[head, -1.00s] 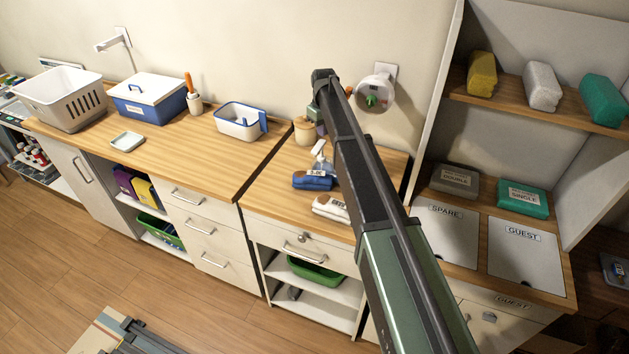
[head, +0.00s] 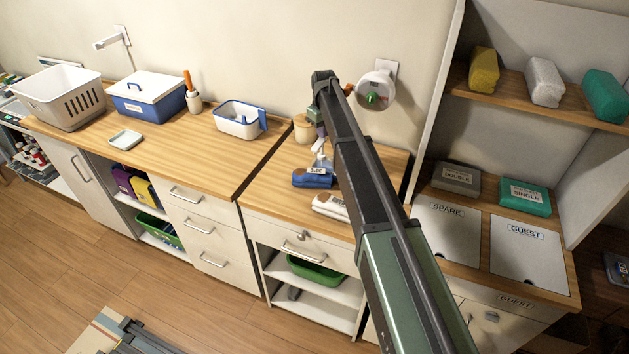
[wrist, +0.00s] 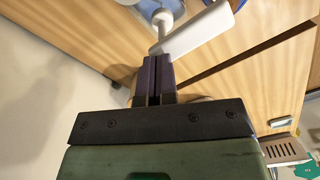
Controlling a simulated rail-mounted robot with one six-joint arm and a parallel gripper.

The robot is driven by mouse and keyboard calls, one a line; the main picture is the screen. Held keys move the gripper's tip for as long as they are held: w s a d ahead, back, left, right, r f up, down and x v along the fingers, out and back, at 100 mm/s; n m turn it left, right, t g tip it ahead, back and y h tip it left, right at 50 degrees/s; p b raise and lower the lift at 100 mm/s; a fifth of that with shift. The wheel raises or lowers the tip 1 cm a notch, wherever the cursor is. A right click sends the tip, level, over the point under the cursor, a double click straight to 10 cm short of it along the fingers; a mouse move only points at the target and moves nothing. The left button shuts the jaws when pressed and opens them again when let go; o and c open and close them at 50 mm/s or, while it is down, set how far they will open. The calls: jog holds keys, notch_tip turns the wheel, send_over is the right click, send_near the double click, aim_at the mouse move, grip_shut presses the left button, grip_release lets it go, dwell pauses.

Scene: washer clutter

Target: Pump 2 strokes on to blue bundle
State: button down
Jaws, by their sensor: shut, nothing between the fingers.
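The blue bundle (head: 312,181), a folded blue cloth with a small label, lies on the right wooden counter. A white pump dispenser (head: 320,161) stands right behind it, partly hidden by my arm. My gripper (head: 321,132) is over the pump, mostly hidden by the arm in the head view. In the wrist view my gripper's dark purple fingers (wrist: 154,68) are shut and empty, with their tips at the pump's white head and spout (wrist: 200,30). I cannot tell whether they touch it or how far it is pressed.
A white-and-brown bundle (head: 331,206) lies in front of the blue one. A lidded beige jar (head: 304,130) stands behind the pump. A round wall fixture (head: 377,92) is to the right. A white-and-blue tub (head: 238,122) stands on the left counter.

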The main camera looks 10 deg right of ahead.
jog(key=shift+f+b, duration=0.85)
jog(key=shift+f, duration=0.15)
jog(key=shift+r, duration=0.15)
jog(key=shift+r+p, duration=1.7)
jog(key=shift+p, duration=0.15)
jog(key=shift+f, duration=0.1)
jog(key=shift+f+b, duration=1.7)
jog(key=shift+b, duration=0.1)
jog(key=shift+r+p, duration=1.85)
